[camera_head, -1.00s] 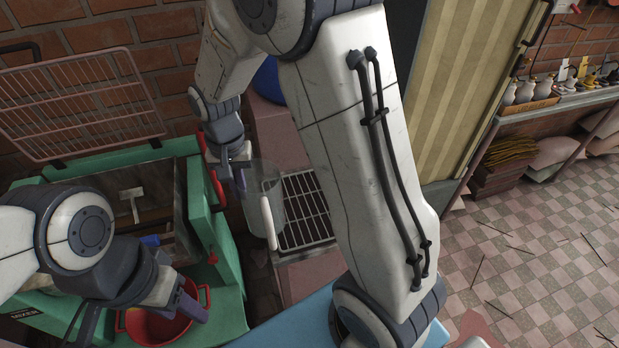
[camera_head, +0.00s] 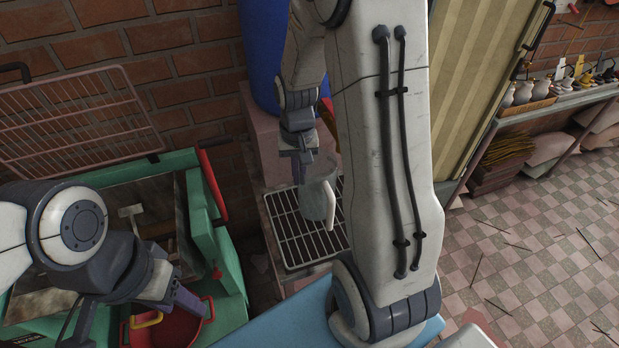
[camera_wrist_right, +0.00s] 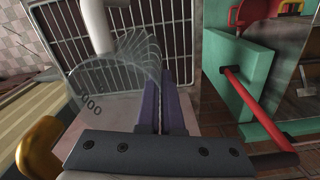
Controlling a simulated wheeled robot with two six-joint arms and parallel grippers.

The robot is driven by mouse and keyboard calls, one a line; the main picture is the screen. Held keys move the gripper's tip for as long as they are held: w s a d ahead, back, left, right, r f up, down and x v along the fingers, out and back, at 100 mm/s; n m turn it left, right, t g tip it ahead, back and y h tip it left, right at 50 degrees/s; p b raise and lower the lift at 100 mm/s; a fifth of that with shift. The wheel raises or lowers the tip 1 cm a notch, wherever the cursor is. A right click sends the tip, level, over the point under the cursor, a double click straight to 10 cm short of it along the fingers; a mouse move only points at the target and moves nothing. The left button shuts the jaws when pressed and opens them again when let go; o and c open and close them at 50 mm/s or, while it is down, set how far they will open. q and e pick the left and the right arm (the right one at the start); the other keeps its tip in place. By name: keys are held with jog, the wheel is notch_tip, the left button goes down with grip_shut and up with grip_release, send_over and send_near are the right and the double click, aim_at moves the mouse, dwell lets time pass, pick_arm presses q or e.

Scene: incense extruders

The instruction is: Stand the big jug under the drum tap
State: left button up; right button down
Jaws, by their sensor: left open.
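The big jug (camera_head: 318,198), clear with a white handle, is over the metal grate (camera_head: 284,236). Its handle is on the right in the head view. My right gripper (camera_head: 301,172) is shut on its rim side; the jug (camera_wrist_right: 128,62) also shows beside the purple fingers (camera_wrist_right: 161,105) in the right wrist view. I cannot tell whether its base touches the grate. The blue drum (camera_head: 262,60) stands behind, partly hidden by my right arm. A brass-coloured part, seemingly the tap (camera_wrist_right: 40,148), is close at lower left in the right wrist view. My left gripper (camera_head: 140,312) is open near the red pot.
The red pot (camera_head: 172,330) with a yellow handle sits at the green machine (camera_head: 228,262), whose red lever (camera_head: 213,186) stands up left of the grate. A raised wire rack (camera_head: 80,115) is at far left. A blue surface (camera_head: 270,322) lies in front of the grate.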

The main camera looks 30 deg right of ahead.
aim_at(320, 195)
jog(key=d+f, duration=0.1)
jog(key=d+f+p, duration=0.1)
jog(key=shift+s+d+f, duration=0.25)
jog(key=shift+s+f, duration=0.1)
jog(key=shift+f, duration=0.55)
jog(key=c, duration=1.1)
grip_release()
